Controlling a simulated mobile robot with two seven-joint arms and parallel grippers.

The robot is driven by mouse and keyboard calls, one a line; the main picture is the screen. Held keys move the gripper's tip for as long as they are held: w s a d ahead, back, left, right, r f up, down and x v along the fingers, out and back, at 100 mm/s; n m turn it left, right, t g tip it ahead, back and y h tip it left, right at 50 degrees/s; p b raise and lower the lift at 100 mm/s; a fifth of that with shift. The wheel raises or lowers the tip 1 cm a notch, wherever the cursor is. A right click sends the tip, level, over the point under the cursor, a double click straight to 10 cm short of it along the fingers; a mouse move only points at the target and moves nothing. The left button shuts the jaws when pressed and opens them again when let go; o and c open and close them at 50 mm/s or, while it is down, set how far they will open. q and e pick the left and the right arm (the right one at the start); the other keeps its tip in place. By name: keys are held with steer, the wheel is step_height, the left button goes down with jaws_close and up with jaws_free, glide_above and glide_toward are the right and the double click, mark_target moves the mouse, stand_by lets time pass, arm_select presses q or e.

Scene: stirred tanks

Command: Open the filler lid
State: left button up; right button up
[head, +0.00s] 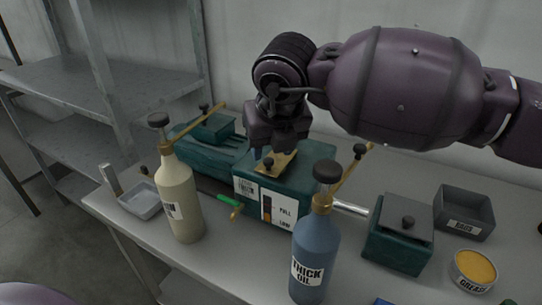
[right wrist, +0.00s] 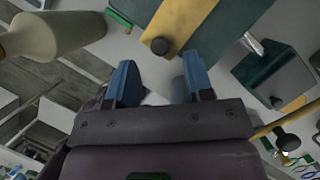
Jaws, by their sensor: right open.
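The teal tank (head: 300,182) stands mid-table with a FULL/LOW gauge on its front. A brass filler lid (head: 286,158) with a black knob (head: 268,163) lies on its top and looks closed. My right gripper (head: 272,146) is just above and behind the lid. In the right wrist view its two blue fingers (right wrist: 158,80) are apart and empty. The lid (right wrist: 185,18) and knob (right wrist: 160,45) show just beyond the fingertips, the knob roughly in line with the gap. No contact can be made out. My left gripper is not in view.
A cream bottle (head: 180,205) and a blue THICK OIL bottle (head: 313,255) stand in front of the tank. To the right are a green box with a grey lid (head: 405,215), a dark bin (head: 467,208) and a grease tin (head: 473,270). Metal shelves (head: 60,80) stand at left.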

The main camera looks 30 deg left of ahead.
mark_target(269, 159)
steer(key=shift+x, duration=1.7)
steer(key=shift+r, duration=0.1)
steer(key=shift+c, duration=0.3)
jaws_close()
